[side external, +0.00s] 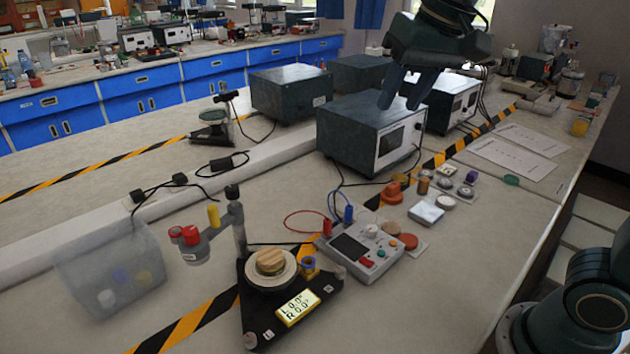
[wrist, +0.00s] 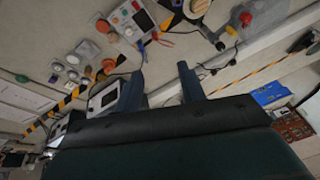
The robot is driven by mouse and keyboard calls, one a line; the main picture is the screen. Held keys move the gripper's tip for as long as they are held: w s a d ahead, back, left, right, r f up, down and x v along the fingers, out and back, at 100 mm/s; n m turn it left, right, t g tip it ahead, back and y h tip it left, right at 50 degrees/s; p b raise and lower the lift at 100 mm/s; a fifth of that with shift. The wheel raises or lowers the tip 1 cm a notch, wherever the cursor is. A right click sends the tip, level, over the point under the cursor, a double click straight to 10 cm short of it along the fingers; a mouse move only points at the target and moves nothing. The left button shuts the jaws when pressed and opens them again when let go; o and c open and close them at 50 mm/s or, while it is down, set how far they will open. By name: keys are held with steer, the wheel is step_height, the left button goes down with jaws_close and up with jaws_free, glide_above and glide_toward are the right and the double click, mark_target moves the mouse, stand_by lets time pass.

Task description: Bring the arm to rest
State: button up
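My gripper (side external: 399,104) is raised high at the top of the side view, above and in front of the dark instrument boxes. Its two fingers point down and stand apart with nothing between them. The wrist view also shows my gripper (wrist: 160,70) with a clear gap between the fingers and only the bench far beyond. A black three-cornered stand (side external: 262,325) with a lit display (side external: 298,308) bears a round plate with a wooden piece (side external: 270,261) on top. No object touches my gripper.
A grey meter with leads (side external: 360,248) stands right of the stand. A translucent bin (side external: 110,270) with small items is at the left. Dark instrument boxes (side external: 365,140) stand below my gripper. Small discs and blocks (side external: 427,210) lie right of the meter.

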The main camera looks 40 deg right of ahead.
steer(key=s+d+f+n, duration=0.2)
steer(key=s+f, duration=0.3)
steer(key=s, duration=0.2)
steer(key=s+d+f+n+t, duration=0.1)
steer(key=s+d+f+n, duration=0.1)
steer(key=s+f, duration=0.3)
steer(key=s, duration=0.2)
steer(key=shift+s+t, duration=0.3)
